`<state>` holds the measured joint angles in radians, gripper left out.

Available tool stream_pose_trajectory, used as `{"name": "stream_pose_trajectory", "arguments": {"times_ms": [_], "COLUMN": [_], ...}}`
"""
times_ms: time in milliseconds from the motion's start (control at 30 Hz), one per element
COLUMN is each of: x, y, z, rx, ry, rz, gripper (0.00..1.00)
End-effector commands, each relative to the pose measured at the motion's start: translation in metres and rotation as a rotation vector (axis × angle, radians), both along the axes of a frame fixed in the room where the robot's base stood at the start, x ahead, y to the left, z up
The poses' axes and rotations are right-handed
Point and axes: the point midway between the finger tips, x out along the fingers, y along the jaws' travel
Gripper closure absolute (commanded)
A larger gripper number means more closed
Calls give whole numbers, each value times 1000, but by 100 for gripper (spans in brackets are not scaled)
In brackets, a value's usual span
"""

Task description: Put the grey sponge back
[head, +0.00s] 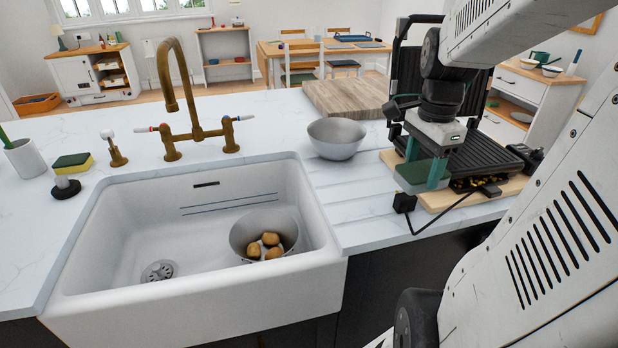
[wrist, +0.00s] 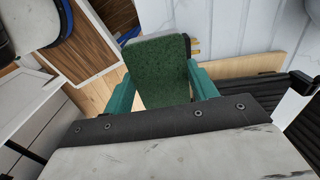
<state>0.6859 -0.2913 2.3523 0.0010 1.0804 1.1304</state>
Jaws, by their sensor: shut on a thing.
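The grey sponge (head: 408,184) has a dark green scouring face and a pale grey body. My gripper (head: 426,174) is shut on it, with teal fingers on either side, in front of the open black contact grill (head: 478,150) at the right of the counter. In the wrist view the sponge (wrist: 160,70) shows its green face between the two teal fingers of my gripper (wrist: 163,88). Whether the sponge touches the board or grill below it is hard to tell.
The grill stands on a wooden board (head: 440,200); a black cord lies in front. A metal bowl (head: 337,139) is to its left. The white sink (head: 130,235) holds a pot (head: 240,238) with potatoes. A yellow-green sponge (head: 72,163) lies at the sink's far left. Clear counter lies between bowl and sink.

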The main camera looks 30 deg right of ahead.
Motion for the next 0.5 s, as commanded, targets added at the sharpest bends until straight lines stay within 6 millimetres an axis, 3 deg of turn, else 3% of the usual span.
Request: {"name": "stream_pose_trajectory", "arguments": {"times_ms": [100, 300, 367, 500], "x": [-12, -20, -14, 17], "y": [28, 47, 48, 46], "z": [-33, -57, -59, -62], "rx": [2, 1, 0, 2], "ry": [3, 1, 1, 4], "rz": [-23, -33, -33, -30], "gripper": [64, 64, 64, 64]}}
